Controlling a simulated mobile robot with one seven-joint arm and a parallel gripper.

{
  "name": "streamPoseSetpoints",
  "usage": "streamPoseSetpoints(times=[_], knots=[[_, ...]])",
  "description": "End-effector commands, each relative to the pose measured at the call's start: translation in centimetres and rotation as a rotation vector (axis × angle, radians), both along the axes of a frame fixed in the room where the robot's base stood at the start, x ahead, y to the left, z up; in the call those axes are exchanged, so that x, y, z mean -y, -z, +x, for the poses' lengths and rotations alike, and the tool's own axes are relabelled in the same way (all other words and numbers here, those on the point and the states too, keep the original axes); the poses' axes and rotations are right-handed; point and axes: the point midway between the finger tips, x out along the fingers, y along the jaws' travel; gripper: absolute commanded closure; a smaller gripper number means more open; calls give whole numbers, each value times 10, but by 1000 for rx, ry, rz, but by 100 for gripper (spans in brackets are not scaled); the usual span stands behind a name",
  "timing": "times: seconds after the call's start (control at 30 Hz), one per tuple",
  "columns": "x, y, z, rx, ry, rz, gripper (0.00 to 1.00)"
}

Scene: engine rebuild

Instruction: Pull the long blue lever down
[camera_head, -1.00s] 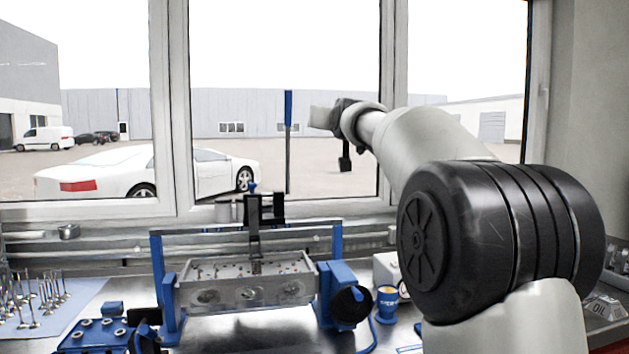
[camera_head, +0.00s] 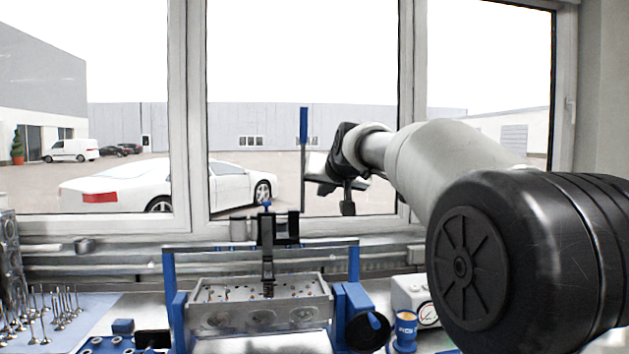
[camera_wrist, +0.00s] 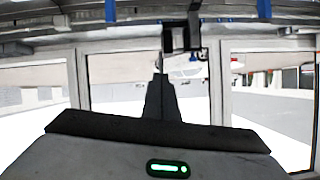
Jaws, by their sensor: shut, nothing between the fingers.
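The long lever stands upright behind the fixture in the head view, with a blue grip (camera_head: 304,125) on top of a thin dark shaft (camera_head: 303,180). My gripper (camera_head: 312,172) is shut and empty. It is just right of the shaft, below the blue grip; I cannot tell whether it touches the shaft. In the wrist view the gripper's dark fingers (camera_wrist: 160,95) are seen in the middle, and the scene looks upside down. The lever is not clear in that view.
A blue-framed fixture (camera_head: 171,290) holds a metal cylinder head (camera_head: 260,312) below the lever. A black clamp (camera_head: 267,240) stands over it. A gauge box (camera_head: 412,295) and a blue cup (camera_head: 405,330) stand at right. Windows close the back.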

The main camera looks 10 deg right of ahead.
Motion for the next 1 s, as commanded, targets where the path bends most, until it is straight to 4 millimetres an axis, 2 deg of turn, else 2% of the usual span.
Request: streamPoseSetpoints(times=[0.03,0.1,0.3,1.0], knots=[[-2,13,-5,-3,0,-1,100],[-4,22,-6,-3,0,-1,100],[-7,34,-9,-2,-1,-1,100],[-7,34,-9,-1,0,0,100]])
